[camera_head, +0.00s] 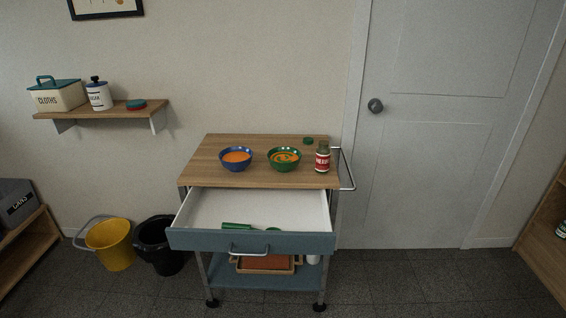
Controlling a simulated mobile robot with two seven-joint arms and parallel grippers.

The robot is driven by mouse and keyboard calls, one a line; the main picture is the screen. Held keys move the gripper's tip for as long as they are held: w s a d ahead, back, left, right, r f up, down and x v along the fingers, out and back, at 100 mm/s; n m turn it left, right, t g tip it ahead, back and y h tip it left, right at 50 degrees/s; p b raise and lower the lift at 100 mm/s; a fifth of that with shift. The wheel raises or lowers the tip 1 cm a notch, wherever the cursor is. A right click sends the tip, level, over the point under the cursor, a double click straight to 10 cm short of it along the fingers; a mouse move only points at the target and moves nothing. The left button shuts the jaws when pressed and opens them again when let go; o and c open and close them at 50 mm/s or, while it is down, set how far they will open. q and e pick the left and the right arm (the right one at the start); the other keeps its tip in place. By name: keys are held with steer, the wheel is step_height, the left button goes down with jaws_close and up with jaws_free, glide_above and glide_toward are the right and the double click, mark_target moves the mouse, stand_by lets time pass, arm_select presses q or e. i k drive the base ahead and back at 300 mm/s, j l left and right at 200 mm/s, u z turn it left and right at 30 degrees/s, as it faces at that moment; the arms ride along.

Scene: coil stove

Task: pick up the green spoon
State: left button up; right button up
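A green item (237,226) lies low in the open drawer, just behind its front panel. It looks like part of the green spoon. A second small green patch (273,229) shows to its right. The drawer front hides the lower side of both, so I cannot tell whether they are one piece. The drawer (205,238) is pulled out of the wooden-topped cart (222,145), with its white inside showing. Neither of my grippers is in view.
On the cart top stand a blue bowl (250,165) and a green bowl (271,163) of orange soup, a labelled jar (322,158) and a small green lid (308,140). Yellow (108,245) and black (150,248) buckets stand left. Floor before the cart is clear.

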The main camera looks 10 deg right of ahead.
mark_target(225, 225)
steer(key=i+l, duration=0.35)
steer(key=i+l+u, duration=0.35)
steer(key=l+u, duration=0.15)
steer(key=i+l+u, duration=0.25)
steer(key=k+l, duration=0.1)
